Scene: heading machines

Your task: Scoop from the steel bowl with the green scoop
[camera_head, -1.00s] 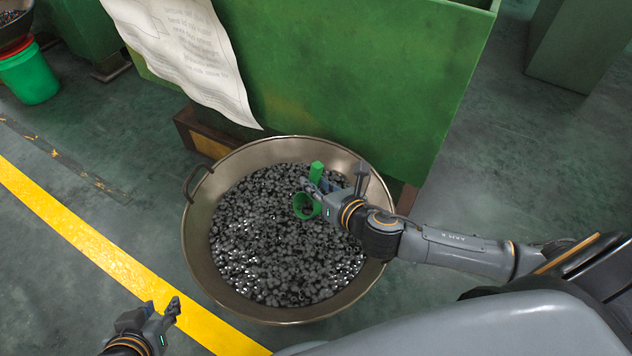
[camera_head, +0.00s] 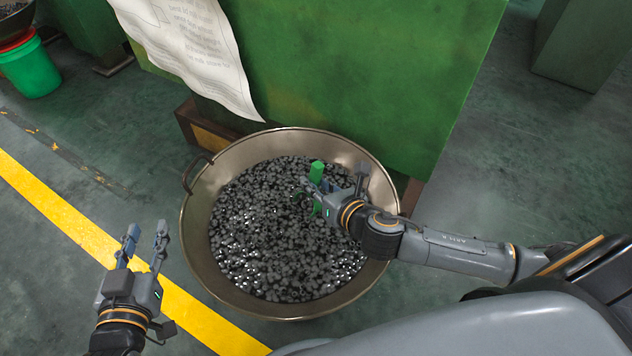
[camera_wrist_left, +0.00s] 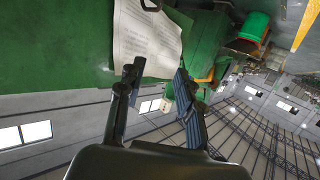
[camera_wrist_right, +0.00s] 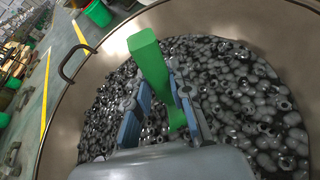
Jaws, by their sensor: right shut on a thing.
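The wide steel bowl (camera_head: 228,281) stands on the floor, filled with many small dark metal parts (camera_head: 270,240). My right gripper (camera_head: 322,188) is over the bowl's right half, shut on the green scoop (camera_head: 316,172). The scoop's handle (camera_wrist_right: 149,62) stands up between the fingers in the right wrist view. Its cup is mostly hidden by the gripper and appears to be down at or among the parts. My left gripper (camera_head: 144,248) is open and empty, left of the bowl above the floor. Its spread fingers also show in the left wrist view (camera_wrist_left: 155,95).
A green machine (camera_head: 370,80) with a hanging paper sheet (camera_head: 195,55) stands right behind the bowl. The bowl has a dark side handle (camera_head: 194,174). A green bucket (camera_head: 30,70) is at the far left. A yellow line (camera_head: 60,213) crosses clear floor on the left.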

